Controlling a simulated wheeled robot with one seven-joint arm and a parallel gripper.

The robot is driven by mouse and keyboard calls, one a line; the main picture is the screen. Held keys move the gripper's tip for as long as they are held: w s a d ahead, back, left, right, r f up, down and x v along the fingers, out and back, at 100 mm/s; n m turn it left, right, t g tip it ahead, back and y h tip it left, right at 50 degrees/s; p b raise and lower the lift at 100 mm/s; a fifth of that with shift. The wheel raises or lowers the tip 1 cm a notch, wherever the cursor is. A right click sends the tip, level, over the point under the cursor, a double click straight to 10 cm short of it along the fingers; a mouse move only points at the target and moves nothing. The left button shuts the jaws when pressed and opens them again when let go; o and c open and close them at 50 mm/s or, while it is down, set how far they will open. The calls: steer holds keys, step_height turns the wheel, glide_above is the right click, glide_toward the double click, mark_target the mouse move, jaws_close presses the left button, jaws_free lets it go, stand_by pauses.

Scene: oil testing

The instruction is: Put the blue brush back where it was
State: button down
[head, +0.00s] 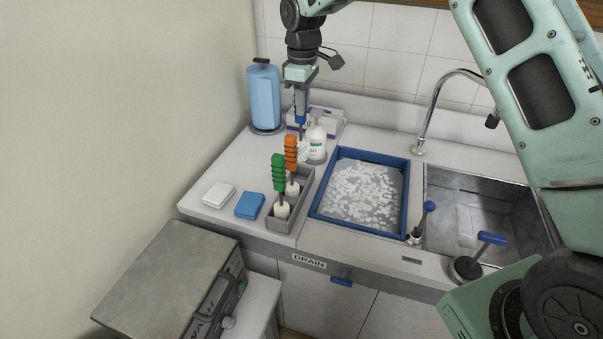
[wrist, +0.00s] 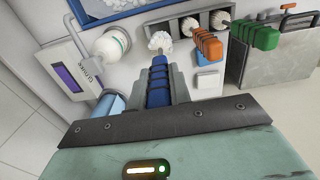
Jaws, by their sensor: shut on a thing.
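My gripper (head: 300,100) hangs over the back end of the brush rack, pointing down, shut on the handle of the blue brush (head: 301,121). In the wrist view the blue brush (wrist: 158,84) lies between the two fingers, with its white bristle end (wrist: 160,42) away from the palm. The bristles look close to the left end of the grey rack (wrist: 176,24); I cannot tell whether they touch it. The rack (head: 285,225) stands on the counter and holds an orange-handled brush (head: 291,152) and a green-handled brush (head: 279,172), both upright with bristles down.
A white pump bottle (head: 316,143) and a box (head: 327,118) stand close behind the rack. A blue tray (head: 320,208) of white pieces lies to the right, then the sink (head: 470,190). A blue roll (head: 264,96) and two sponges (head: 249,205) are left.

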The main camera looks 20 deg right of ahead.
mark_target(302, 143)
step_height(302, 143, down, 9)
steer(key=p, duration=0.3)
steer(key=shift+f+p, duration=0.15)
steer(key=shift+p, duration=0.2)
steer(key=shift+f, duration=0.1)
steer(key=c, duration=1.3)
jaws_free()
